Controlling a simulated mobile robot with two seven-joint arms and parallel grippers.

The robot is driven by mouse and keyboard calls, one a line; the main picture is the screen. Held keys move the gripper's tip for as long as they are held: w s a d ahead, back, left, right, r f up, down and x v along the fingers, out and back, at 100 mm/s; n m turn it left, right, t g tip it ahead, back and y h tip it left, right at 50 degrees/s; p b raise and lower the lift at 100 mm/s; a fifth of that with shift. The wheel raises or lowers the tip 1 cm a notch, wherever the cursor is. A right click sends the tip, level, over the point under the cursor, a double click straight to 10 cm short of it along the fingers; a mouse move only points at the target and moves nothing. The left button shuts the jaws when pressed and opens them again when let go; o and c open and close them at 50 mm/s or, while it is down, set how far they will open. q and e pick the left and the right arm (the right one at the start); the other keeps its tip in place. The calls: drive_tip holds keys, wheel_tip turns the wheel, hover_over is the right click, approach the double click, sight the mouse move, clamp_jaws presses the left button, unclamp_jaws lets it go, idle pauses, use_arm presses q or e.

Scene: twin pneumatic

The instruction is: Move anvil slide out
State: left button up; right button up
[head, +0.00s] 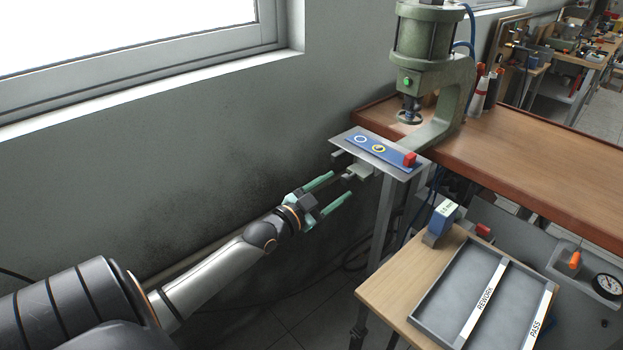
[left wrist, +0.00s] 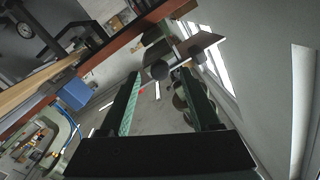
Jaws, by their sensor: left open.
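The green press (head: 428,60) stands at the left end of the wooden bench. In front of it, a grey metal plate (head: 345,138) carries a blue strip (head: 370,148) with a white ring, a yellow ring and a red block (head: 410,160) at its right end. Below the plate, a small pale block with a short rod (head: 357,172) sticks out toward my gripper. My left gripper (head: 341,184) is open, its teal fingers on either side of the rod's end. In the left wrist view a round knob end (left wrist: 160,70) shows between the fingertips; contact cannot be told. My right gripper is not in view.
A lower wooden table (head: 400,290) holds a grey tray (head: 455,290) marked REWORK and PASS and a blue-grey device (head: 440,222). A metal leg (head: 382,215) stands under the plate. The wall is close on the left. Tools and a gauge sit at right.

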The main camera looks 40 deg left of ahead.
use_arm(q)
drive_tip(key=s, duration=0.8)
drive_tip(key=shift+s, duration=0.25)
drive_tip(key=s+d+f+n+g+h+p, duration=0.1)
drive_tip(key=s+d+f+g, duration=0.3)
drive_tip(key=s+d+f, duration=0.4)
drive_tip(key=s+d+f+n+g+p, duration=0.2)
drive_tip(key=s+d+f, duration=0.5)
drive_tip(key=d+f, duration=0.6)
drive_tip(key=d+g+p, duration=0.1)
drive_tip(key=d+g, duration=0.1)
drive_tip(key=shift+s+n+g+h, duration=0.3)
drive_tip(key=shift+s+g+h, duration=0.05)
drive_tip(key=shift+g+h, duration=0.05)
